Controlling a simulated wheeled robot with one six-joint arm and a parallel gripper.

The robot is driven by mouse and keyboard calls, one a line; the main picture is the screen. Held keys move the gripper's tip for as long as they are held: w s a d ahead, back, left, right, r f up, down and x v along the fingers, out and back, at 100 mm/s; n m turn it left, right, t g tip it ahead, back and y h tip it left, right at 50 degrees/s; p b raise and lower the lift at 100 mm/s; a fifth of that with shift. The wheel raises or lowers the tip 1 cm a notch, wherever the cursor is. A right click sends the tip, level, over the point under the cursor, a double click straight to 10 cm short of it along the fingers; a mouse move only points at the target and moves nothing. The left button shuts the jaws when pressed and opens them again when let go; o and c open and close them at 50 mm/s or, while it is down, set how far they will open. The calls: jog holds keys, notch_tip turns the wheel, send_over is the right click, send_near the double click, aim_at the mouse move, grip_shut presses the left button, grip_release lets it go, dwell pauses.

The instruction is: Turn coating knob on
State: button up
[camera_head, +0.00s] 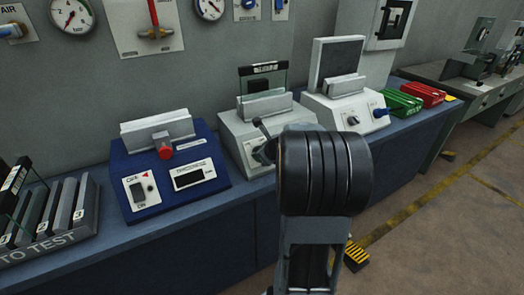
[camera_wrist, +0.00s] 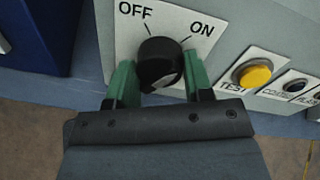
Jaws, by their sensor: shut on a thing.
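A black knob (camera_wrist: 159,60) sits on a white plate marked OFF at upper left and ON at upper right. My gripper (camera_wrist: 160,82) has its two green fingers on either side of the knob, shut on it. A pale mark shows near the knob's lower right edge; I cannot tell clearly which label the knob points to. In the head view my arm is in front of the white middle machine (camera_head: 238,130), at its front panel. The arm hides much of that panel, and the knob is mostly hidden there.
Right of the knob is a yellow TEST button (camera_wrist: 257,74) and a small black button (camera_wrist: 297,85). A blue machine (camera_head: 178,195) stands left, another white machine (camera_head: 345,105) right. Green (camera_head: 400,103) and red (camera_head: 424,94) blocks lie further right; a slotted rack (camera_head: 50,250) stands far left.

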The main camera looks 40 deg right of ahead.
jog(key=shift+m, duration=0.6)
jog(key=shift+f, duration=0.1)
jog(key=o, duration=0.9)
jog(key=p+v, duration=0.3)
jog(key=v, duration=1.1)
